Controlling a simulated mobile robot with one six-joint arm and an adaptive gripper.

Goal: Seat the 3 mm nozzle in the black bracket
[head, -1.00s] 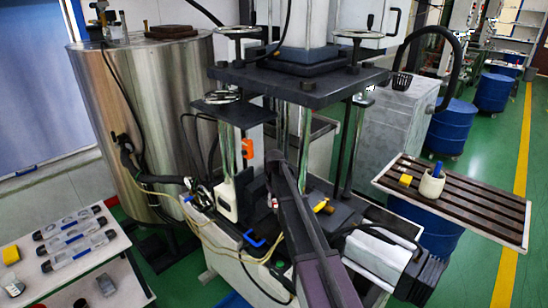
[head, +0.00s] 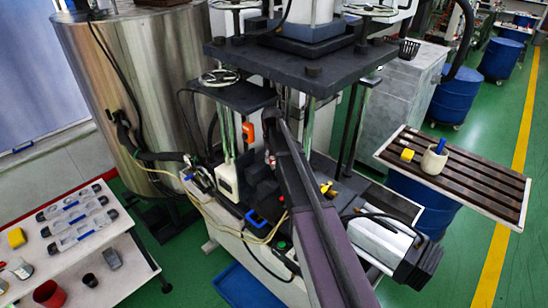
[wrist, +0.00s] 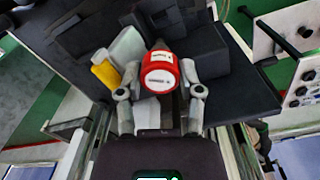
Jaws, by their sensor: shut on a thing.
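My gripper (wrist: 160,95) is shut on a red cylinder with a white face and white label band, which I take to be the 3 mm nozzle (wrist: 161,72); its lettering is too small to read. The fingers are on either side of it. In the head view a small red-and-white spot, the nozzle (head: 268,158), shows beside the end of my arm, between the machine's columns; the fingers are mostly hidden there. Dark blocks (wrist: 225,60) lie behind the nozzle in the wrist view. I cannot tell which part is the black bracket, or whether the nozzle touches it.
A black plate (head: 300,62) on columns overhangs my arm. A yellow piece (wrist: 106,74) and a pale block (wrist: 127,46) lie close left of the nozzle. A white table (head: 110,262) stands left, a slatted tray (head: 470,178) right.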

